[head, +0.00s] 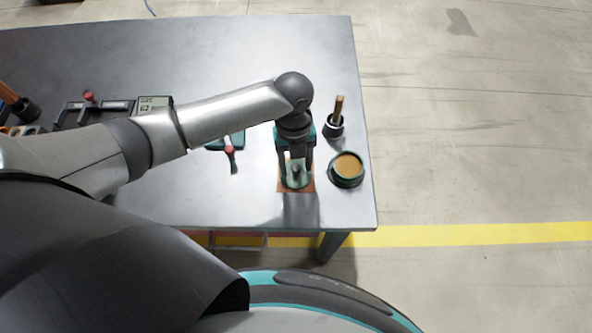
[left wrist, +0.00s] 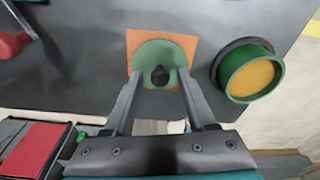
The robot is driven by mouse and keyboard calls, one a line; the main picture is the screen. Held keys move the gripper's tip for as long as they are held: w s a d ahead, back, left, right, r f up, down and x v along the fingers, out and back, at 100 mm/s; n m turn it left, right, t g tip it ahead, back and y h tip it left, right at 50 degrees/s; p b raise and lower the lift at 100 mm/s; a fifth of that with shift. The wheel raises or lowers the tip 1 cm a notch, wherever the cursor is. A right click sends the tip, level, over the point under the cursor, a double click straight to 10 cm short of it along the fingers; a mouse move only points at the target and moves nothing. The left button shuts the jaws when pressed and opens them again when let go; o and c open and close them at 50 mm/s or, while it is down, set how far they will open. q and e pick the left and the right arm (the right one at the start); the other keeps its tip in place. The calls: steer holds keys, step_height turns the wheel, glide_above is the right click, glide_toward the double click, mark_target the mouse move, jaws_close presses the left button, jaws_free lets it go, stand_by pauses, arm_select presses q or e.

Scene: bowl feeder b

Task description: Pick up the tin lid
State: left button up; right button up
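The tin lid is a green disc with a dark knob (head: 296,181) lying on an orange-brown square (head: 283,187) near the table's front right. It also shows in the left wrist view (left wrist: 147,53), ahead of the fingers. My left gripper (head: 296,171) is pointing down over the lid, its two fingers apart, one to each side of the knob. Nothing is held between them. I cannot tell whether the fingertips touch the lid. My right gripper is not in view.
An open green tin (head: 347,167) with tan contents stands just right of the lid. A dark pot with a wooden handle (head: 334,126) stands behind it. A teal-and-red tool (head: 231,154) lies to the left. The table's right edge is close by.

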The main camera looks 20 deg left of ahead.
arm_select(q)
jaws_close()
steer(key=shift+r, duration=0.15)
stand_by(0.4)
